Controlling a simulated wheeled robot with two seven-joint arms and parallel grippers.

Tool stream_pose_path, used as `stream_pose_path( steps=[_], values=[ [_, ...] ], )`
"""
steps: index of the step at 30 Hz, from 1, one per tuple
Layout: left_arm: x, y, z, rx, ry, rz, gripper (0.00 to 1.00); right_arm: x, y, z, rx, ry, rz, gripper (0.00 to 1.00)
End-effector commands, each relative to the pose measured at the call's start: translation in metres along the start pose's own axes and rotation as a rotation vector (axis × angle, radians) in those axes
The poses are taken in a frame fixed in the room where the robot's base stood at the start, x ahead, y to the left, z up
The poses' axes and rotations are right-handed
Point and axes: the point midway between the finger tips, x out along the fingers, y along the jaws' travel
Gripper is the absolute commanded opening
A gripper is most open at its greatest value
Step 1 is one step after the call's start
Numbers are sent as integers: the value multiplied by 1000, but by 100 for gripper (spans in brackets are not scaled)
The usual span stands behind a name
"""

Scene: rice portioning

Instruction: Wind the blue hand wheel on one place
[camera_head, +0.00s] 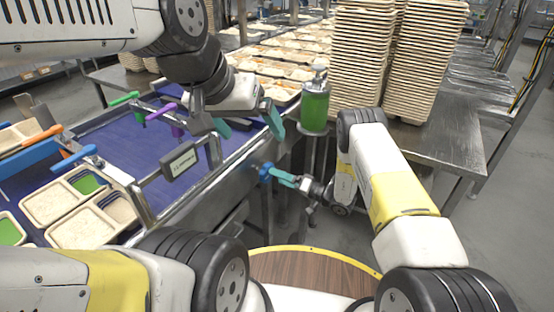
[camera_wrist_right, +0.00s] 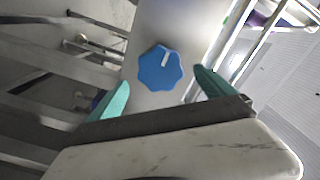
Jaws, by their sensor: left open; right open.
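The blue hand wheel (camera_head: 265,170) sits on the side of the conveyor frame, low in the middle of the head view. In the right wrist view the wheel (camera_wrist_right: 158,71) is scalloped, with a white mark pointing up and slightly right. My right gripper (camera_head: 285,179) is close in front of the wheel. In the wrist view its teal fingers (camera_wrist_right: 163,92) are spread, one on each side of the wheel's lower part, with nothing between them; whether they touch it I cannot tell. My left gripper (camera_head: 248,122) is open and empty above the belt's near edge.
The blue belt (camera_head: 120,137) carries beige trays (camera_head: 82,228) at left. Green (camera_head: 124,98) and purple (camera_head: 160,112) handles stand over it. A green dispenser bottle (camera_head: 314,105) stands beyond the wheel. Tall tray stacks (camera_head: 360,60) stand on a steel table (camera_head: 440,145) at right.

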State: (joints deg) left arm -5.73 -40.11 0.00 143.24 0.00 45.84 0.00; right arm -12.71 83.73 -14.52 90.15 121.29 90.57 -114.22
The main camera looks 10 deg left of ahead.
Motion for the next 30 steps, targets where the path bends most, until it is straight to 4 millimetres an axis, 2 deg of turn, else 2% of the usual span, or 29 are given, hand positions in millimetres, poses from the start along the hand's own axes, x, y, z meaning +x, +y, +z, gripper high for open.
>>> stream_pose_path(
  steps=[6,10,15,22,30],
  values=[
    [0,0,0,0,0,0,91,37,-1,2,1,-4,-2,94],
    [0,0,0,0,0,0,91,52,0,1,0,-3,0,94],
    [0,0,0,0,0,0,91,61,0,1,3,-3,0,94],
    [0,0,0,0,0,0,91,62,0,1,4,-2,0,94],
    [0,0,0,0,0,0,91,61,0,1,4,-2,0,41]
  ],
)
